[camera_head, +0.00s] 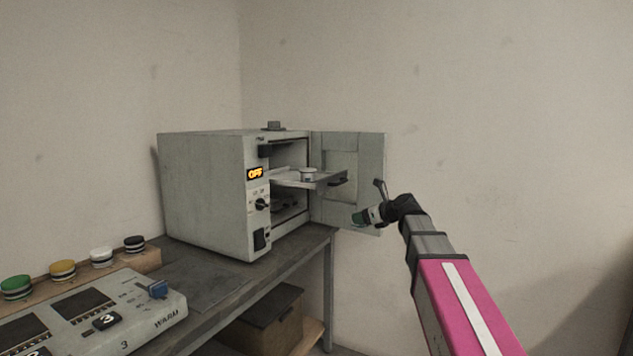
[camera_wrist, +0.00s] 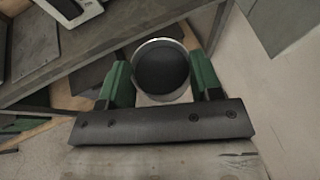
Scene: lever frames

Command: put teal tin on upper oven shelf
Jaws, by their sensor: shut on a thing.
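My gripper (camera_head: 366,216) is in front of the open oven door, lower than the upper shelf. In the wrist view its green fingers close on both sides of a round tin (camera_wrist: 161,67) with a dark top and pale rim. No teal shows clearly on this tin; its side is mostly hidden. The grey oven (camera_head: 205,190) stands on the bench, its display reading OFF. The held tin is apart from the shelf.
The oven door (camera_head: 352,165) stands open at the right. A control panel (camera_head: 105,312) and a wooden rack (camera_head: 75,280) with several coloured-lidded tins are at the left. The bench (camera_head: 290,252) ends just short of my gripper. A box (camera_head: 262,318) sits below.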

